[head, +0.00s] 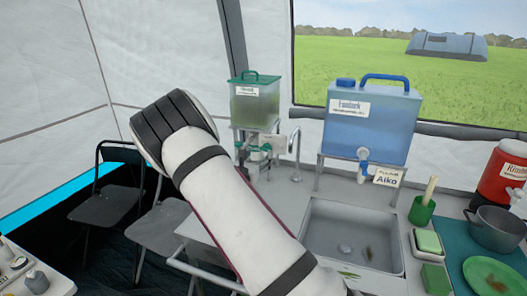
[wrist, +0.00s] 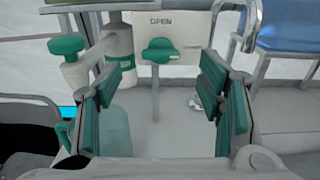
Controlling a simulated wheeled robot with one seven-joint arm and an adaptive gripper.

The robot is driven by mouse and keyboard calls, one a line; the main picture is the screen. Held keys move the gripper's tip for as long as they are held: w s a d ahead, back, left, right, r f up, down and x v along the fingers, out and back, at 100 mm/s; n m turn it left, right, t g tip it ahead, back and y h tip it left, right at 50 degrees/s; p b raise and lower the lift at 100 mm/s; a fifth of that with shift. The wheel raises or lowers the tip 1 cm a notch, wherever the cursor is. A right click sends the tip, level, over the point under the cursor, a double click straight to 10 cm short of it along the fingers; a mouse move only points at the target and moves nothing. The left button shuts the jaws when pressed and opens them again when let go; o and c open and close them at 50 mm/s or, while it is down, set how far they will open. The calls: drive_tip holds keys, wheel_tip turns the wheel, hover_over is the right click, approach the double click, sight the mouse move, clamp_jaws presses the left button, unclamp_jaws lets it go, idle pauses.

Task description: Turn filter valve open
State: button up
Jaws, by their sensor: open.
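The filter valve is a green knob (wrist: 160,52) on a white plate (wrist: 182,24) marked OPEN at its top. Its long side lies roughly level; smaller lettering right of it is too small to read. My gripper (wrist: 164,92) is open and empty, with green-padded fingers left and right in the wrist view. The knob shows above and between the fingers, apart from both. A second green knob (wrist: 67,45) sits on white filter pipework at the left.
A metal tap (head: 295,150) stands right of the filter. A blue water container (head: 385,125) on a stand is further right, behind the sink (head: 350,235). A green cup (head: 421,210) and a pot (head: 493,232) are at the right.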

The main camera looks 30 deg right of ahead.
sight(265, 149)
drive_tip(key=x, duration=0.6)
drive_tip(key=shift+w+d, duration=0.1)
drive_tip(key=shift+d, duration=0.15)
drive_tip(key=c, duration=1.2)
